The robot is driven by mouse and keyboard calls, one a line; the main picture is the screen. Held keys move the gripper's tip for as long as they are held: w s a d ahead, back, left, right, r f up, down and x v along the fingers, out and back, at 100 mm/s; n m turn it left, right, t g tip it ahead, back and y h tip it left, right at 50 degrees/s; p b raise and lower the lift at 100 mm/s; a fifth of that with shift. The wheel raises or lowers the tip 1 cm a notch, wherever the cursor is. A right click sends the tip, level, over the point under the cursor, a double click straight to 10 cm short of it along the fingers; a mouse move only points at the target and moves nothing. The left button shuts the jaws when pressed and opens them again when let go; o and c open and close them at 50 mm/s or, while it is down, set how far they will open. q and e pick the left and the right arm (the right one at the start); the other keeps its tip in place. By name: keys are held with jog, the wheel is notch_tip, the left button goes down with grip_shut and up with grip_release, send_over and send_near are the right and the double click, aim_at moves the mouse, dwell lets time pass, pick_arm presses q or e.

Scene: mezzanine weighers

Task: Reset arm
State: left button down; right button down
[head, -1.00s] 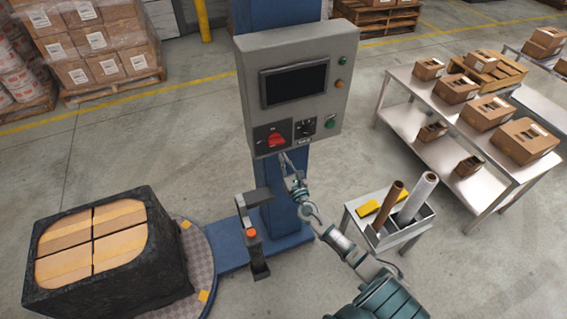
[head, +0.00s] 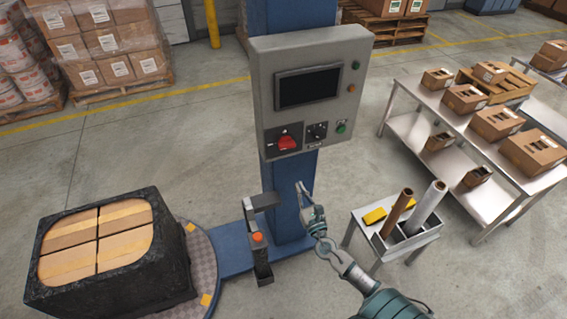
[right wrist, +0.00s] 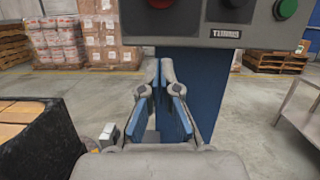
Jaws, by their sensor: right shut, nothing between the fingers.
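My right gripper (head: 302,190) is in front of the blue column (head: 290,212), below the grey control box (head: 348,62). It is shut and empty, apart from the box. In the right wrist view its fingers (right wrist: 166,72) are together in front of the column, with the underside of the box at the top. My left gripper is not in view.
A black-wrapped load of cartons (head: 110,285) stands on a round turntable (head: 205,262) at left. A small stand (head: 412,240) with rolls is right of my arm. A steel table (head: 425,100) with several boxes is further right.

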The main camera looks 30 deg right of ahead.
jog(key=s+d+f+m+g, duration=0.15)
jog(key=f+m, duration=0.25)
jog(key=f, duration=0.4)
jog(key=d+f+m+g, duration=0.2)
jog(key=f+m+g, duration=0.1)
jog(key=f, duration=0.5)
jog(key=s+a+f+m+g, duration=0.1)
jog(key=s+f+m+g, duration=0.25)
jog(key=f, duration=0.55)
jog(key=s+a+f+m+g, duration=0.15)
jog(key=s+f+m, duration=0.35)
jog(key=f, duration=0.5)
jog(key=s+a+f+m+g+y, duration=0.1)
jog(key=s+a+f+m+g, duration=0.2)
jog(key=s+a+f+m, duration=0.2)
jog(key=s+a+f+m+g+y, duration=0.2)
jog(key=s+a+f+m, duration=0.4)
jog(key=s+f, duration=0.4)
jog(key=s+a+f+m+g+y, duration=0.1)
jog(key=s+a+f+m+g, duration=0.3)
jog(key=s, duration=0.9)
notch_tip(320, 180, down, 4)
jog(key=shift+s+a+r+m+y, duration=0.25)
jog(key=shift+s+a+m+y, duration=0.15)
jog(key=shift+a+m, duration=0.35)
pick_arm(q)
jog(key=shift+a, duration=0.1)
pick_arm(e)
jog(key=shift+a+g, duration=0.15)
jog(key=shift+g, duration=0.1)
